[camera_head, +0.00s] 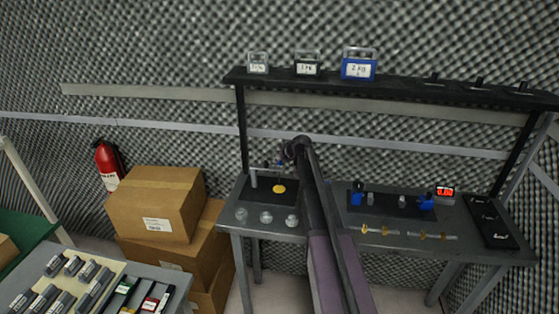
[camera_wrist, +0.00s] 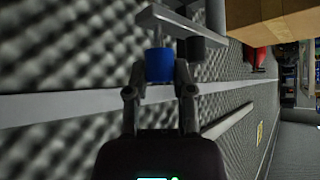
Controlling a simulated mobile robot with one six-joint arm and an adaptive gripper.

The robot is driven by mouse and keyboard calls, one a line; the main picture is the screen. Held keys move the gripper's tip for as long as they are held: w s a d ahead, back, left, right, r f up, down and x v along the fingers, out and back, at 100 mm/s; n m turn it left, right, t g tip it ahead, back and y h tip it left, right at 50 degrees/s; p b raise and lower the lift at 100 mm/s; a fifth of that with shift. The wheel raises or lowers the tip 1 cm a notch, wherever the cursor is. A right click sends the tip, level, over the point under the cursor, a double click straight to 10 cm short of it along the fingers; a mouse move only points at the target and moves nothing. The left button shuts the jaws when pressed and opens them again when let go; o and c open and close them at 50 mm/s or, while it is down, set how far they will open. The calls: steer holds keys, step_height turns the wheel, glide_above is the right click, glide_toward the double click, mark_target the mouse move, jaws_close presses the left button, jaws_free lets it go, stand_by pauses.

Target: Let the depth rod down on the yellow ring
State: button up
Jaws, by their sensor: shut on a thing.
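In the head view the yellow ring (camera_head: 279,189) lies flat on a dark mat on the bench, beside a pale upright post (camera_head: 254,178). My gripper (camera_head: 279,163) is above the ring, partly hidden by my arm. In the wrist view my gripper (camera_wrist: 160,75) is shut on a blue cylindrical piece (camera_wrist: 159,64). A grey bar (camera_wrist: 180,25) and a dark grey cylinder (camera_wrist: 193,48) show just beyond it. The depth rod itself cannot be made out clearly, and its gap to the ring cannot be told.
Glass-like round pieces (camera_head: 266,217) stand along the bench's front left edge. Blue fixtures (camera_head: 357,195) and a red-lit display (camera_head: 444,190) stand to the right of my arm. A shelf (camera_head: 400,82) with labelled weights runs above. Cardboard boxes (camera_head: 160,205) stand left of the bench.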

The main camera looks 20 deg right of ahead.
step_height(320, 180, down, 2)
steer(key=shift+b, duration=0.7)
steer(key=o, duration=0.9)
steer(key=shift+c, duration=0.2)
steer(key=shift+r, duration=0.15)
